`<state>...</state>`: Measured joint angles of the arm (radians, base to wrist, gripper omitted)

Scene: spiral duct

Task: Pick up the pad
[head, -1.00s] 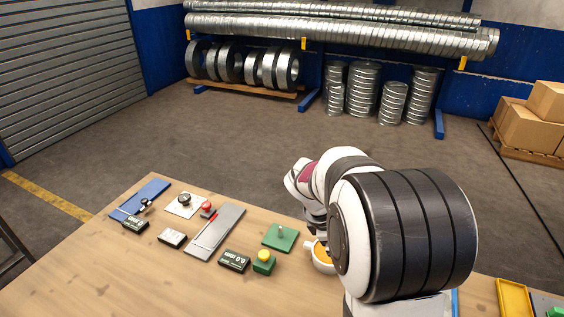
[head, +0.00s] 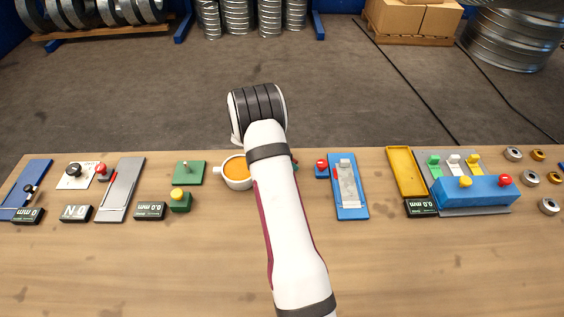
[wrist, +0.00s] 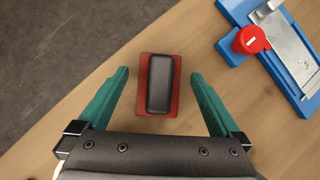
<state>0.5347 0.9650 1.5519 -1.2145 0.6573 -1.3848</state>
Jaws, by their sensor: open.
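The pad (wrist: 160,80) is a dark grey, rounded block on a red base plate (wrist: 142,100), in the middle of the wrist view. My gripper (wrist: 160,74) is open, with one green finger on either side of the pad and plate. Gaps show between the fingers and the plate, and nothing is held. In the head view, my arm hides the pad and nearly all of the gripper.
A blue fixture (head: 350,200) with a metal slide and a red button (wrist: 249,39) stands to the right. A white cup (head: 236,185) of orange liquid sits left of my arm. Several devices line the bench (head: 160,265); its front strip is clear.

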